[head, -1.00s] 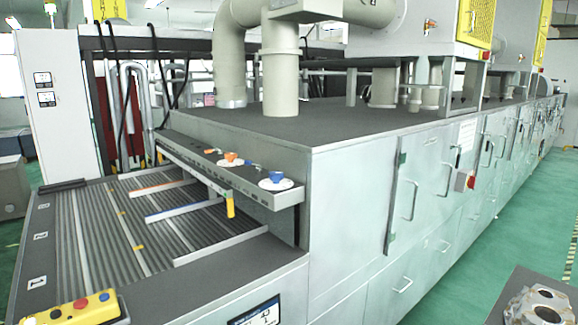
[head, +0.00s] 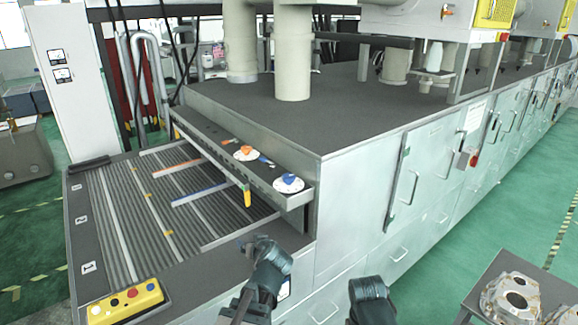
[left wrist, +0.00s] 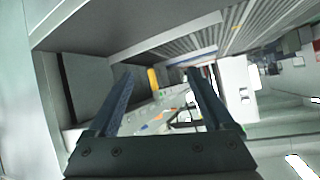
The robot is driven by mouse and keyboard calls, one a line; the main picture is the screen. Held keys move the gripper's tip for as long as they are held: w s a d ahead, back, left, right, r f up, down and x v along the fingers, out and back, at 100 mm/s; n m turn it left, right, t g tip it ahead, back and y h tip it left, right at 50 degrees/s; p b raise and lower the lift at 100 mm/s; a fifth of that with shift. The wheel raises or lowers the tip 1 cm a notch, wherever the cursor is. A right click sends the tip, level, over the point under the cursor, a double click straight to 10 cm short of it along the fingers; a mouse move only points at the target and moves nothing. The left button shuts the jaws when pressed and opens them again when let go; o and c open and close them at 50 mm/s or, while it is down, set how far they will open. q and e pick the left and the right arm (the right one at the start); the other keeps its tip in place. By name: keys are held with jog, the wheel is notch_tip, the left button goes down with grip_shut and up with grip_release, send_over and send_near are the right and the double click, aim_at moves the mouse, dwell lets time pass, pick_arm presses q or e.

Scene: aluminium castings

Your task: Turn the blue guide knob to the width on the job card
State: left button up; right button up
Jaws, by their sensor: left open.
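The blue guide knob (head: 289,178) sits on a white dial (head: 288,187) at the near end of the grey control shelf, above the ribbed conveyor. The knob's exact setting is too small to read. My left gripper (head: 262,247) is in front of and below the shelf, apart from the knob. In the left wrist view its two fingers (left wrist: 163,82) are spread with nothing between them. A dark part of my right arm shows at the bottom; its gripper does not. A panel (head: 284,290) on the machine's front is mostly hidden behind my left arm. I see no readable job card.
An orange knob (head: 246,152) stands farther along the shelf. Blue (head: 203,192) and orange (head: 177,168) guide bars lie over the conveyor. A yellow button box (head: 126,301) is at front left. Castings (head: 517,296) lie on a table at right.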

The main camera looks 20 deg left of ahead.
pick_arm(q)
jog(key=w+d+r+m+t+h, duration=0.1)
jog(key=w+d+r+t, duration=0.1)
jog(key=r+t, duration=0.1)
jog(key=w+d+r+m+t+h, duration=0.1)
jog(key=w+d+r+t, duration=0.1)
jog(key=d+r, duration=0.1)
jog(key=w+d+r+m+t+h, duration=0.1)
jog(key=w+d+r+t+h, duration=0.1)
jog(key=r, duration=0.3)
jog(key=shift+w+d+r+t, duration=0.25)
jog(key=shift+w+d+t, duration=0.25)
jog(key=shift+t, duration=0.3)
jog(key=shift+w+a, duration=0.1)
